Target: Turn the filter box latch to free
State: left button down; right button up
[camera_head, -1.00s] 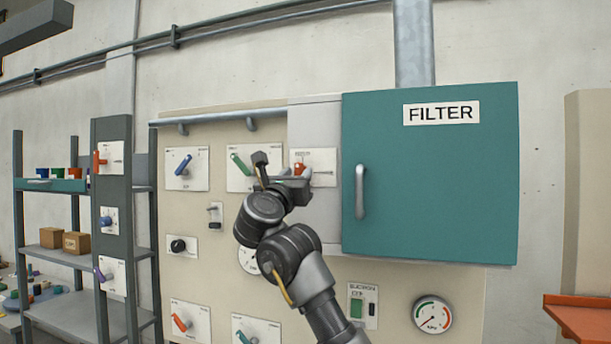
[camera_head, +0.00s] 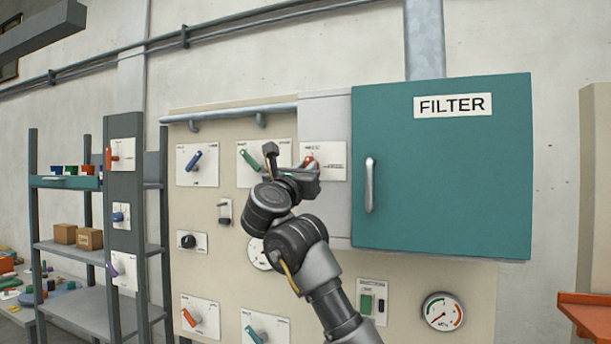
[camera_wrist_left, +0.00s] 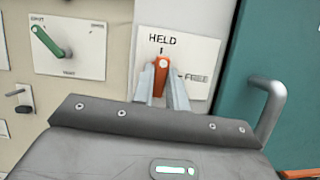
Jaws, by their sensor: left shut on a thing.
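The filter box latch is a red-orange lever (camera_wrist_left: 160,82) on a white plate (camera_wrist_left: 198,58) marked HELD at the top and FREE at the right. The lever stands close to upright, under the HELD mark. My left gripper (camera_wrist_left: 161,86) is shut on it, one finger on each side. In the head view, the latch (camera_head: 309,162) shows just above my left gripper (camera_head: 307,170), which hides part of it. The latch plate is on a grey panel left of the teal FILTER box door (camera_head: 440,180). My right gripper is not in view.
The door's grey handle (camera_head: 369,185) stands out close to the right of my left gripper. A green lever (camera_wrist_left: 46,42) on its own plate is to the left. A grey shelf unit (camera_head: 125,220) stands further left; an orange ledge (camera_head: 585,305) is at lower right.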

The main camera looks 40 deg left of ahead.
pick_arm(q)
jog(key=shift+a+r+m+g+h+b, duration=0.1)
jog(key=shift+m+g+h+b, duration=0.45)
jog(key=shift+m+h+b, duration=1.6)
jog(key=shift+m+g+h+b, duration=0.55)
jog(key=shift+m+b, duration=1.9)
jog(key=shift+m, duration=2.45)
jog(key=shift+a+r+m+g+h+b, duration=0.1)
jog(key=shift+m+g+h+b, duration=0.85)
jog(key=shift+m+b, duration=2)
jog(key=shift+m+t+h+p, duration=0.25)
jog(key=shift+m+h+p, duration=0.1)
jog(key=shift+m+p, duration=0.35)
jog(key=c, duration=1.4)
grip_release()
jog(key=shift+s, duration=0.1)
